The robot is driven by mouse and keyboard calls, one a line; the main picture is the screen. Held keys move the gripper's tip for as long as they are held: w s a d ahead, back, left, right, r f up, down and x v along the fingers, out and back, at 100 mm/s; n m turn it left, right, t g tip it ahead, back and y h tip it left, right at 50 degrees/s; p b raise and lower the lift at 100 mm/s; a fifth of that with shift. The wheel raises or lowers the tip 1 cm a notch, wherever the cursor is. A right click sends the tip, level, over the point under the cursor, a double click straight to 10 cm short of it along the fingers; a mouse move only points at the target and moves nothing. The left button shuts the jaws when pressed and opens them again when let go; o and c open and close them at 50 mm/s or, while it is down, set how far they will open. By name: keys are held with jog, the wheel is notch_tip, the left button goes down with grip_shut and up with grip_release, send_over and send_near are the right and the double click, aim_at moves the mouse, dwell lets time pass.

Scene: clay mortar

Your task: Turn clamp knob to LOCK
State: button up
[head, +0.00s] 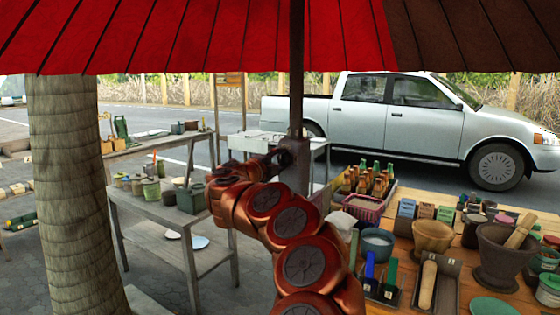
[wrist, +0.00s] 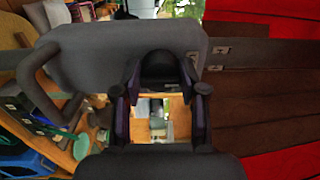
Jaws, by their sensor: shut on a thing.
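The umbrella pole (head: 296,70) stands upright in the head view, with a grey clamp body (head: 300,174) low on it. My gripper (head: 284,158) is at the clamp, at the end of my red arm. In the wrist view the grey clamp body (wrist: 85,65) fills the upper middle, with a loop handle on its left. My gripper's dark fingers (wrist: 160,78) are closed around the dark clamp knob (wrist: 158,62). I cannot tell which way the knob points.
A red umbrella canopy (head: 220,35) hangs overhead. A wooden table (head: 455,262) with mortars, bowls and bottles stands at the right. A grey bench (head: 165,212) with pots is at the left, behind a thick trunk (head: 68,190). A silver pickup (head: 400,120) is parked behind.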

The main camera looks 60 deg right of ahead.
jog(key=o, duration=1.1)
jog(key=shift+a, duration=0.2)
jog(key=a, duration=1.1)
jog(key=shift+s+a, duration=0.25)
jog(key=shift+a, duration=0.1)
